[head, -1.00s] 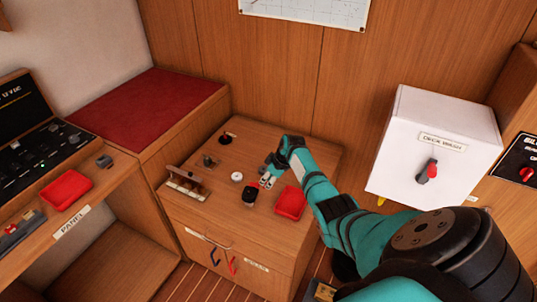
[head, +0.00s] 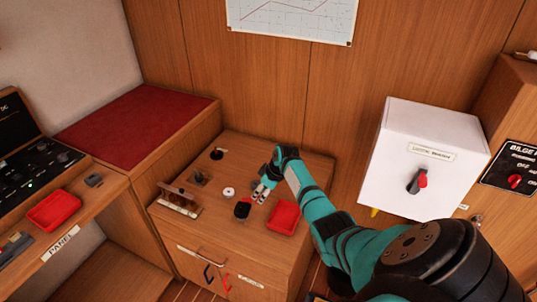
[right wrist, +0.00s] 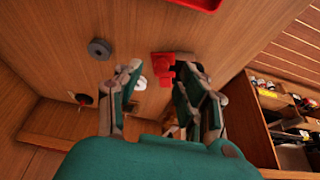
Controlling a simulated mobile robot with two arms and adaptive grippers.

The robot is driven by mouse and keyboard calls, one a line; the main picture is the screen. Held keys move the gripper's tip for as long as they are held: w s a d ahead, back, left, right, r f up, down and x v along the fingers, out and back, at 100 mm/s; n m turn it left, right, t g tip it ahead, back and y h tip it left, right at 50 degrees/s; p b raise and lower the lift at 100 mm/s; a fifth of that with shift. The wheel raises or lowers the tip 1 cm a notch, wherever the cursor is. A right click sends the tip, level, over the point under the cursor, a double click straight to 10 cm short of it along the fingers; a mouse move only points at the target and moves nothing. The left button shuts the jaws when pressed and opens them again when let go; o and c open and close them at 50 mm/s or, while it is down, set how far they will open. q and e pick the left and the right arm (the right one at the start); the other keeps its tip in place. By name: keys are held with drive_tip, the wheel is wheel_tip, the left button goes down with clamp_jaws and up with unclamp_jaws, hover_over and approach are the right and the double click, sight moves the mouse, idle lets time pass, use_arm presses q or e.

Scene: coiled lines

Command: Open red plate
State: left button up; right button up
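No part is clearly readable as a red plate. A small red piece (right wrist: 163,65) lies between my right gripper's fingers in the right wrist view, nearer the right-hand finger. In the head view a red and black fitting (head: 242,209) stands on the wooden cabinet top, just left of my right gripper (head: 263,194). The right gripper (right wrist: 160,95) is open, with its two fingers apart over the cabinet top. I cannot tell whether a finger touches the red piece. My left gripper is out of view.
A red tray (head: 284,217) lies right of the gripper. A white round piece (head: 229,192) and a black fitting (head: 217,153) stand on the cabinet top. A low wooden rack (head: 180,199) is at its left edge. A white box (head: 423,160) hangs at right.

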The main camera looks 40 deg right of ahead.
drive_tip(key=v, duration=1)
